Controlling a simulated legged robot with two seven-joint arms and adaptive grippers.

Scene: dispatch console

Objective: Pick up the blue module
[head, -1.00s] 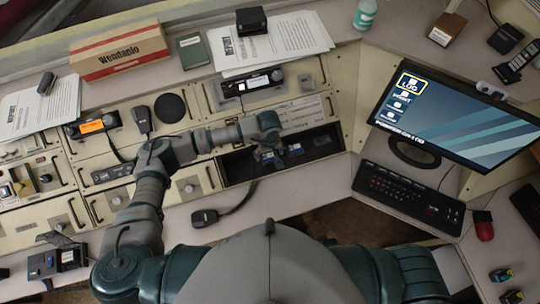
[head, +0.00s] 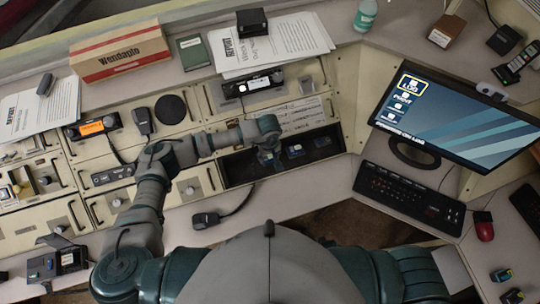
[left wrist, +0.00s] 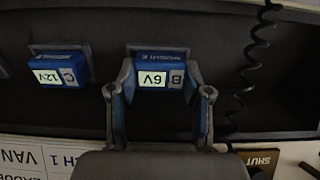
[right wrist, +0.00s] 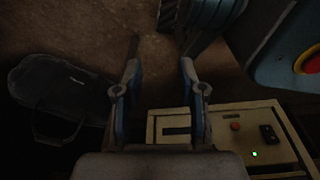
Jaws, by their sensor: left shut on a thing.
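A blue module marked B and 6V (left wrist: 155,79) sits in the dark open bay (head: 240,167) of the console. My left gripper (left wrist: 158,83) is shut on it, one finger at each side. In the head view the left gripper (head: 268,158) reaches down into the bay's left part and mostly hides this module. A second blue module marked C and 12V (left wrist: 58,70) stands beside it, apart from the fingers. My right gripper (right wrist: 160,78) shows only in the right wrist view, open and empty above the floor.
A coiled black cord (left wrist: 247,65) hangs close to the left gripper. A monitor (head: 450,115) and keyboard (head: 408,198) stand to the right of the bay. A handheld microphone (head: 205,219) lies on the desk edge in front. A dark bag (right wrist: 60,95) lies below the right gripper.

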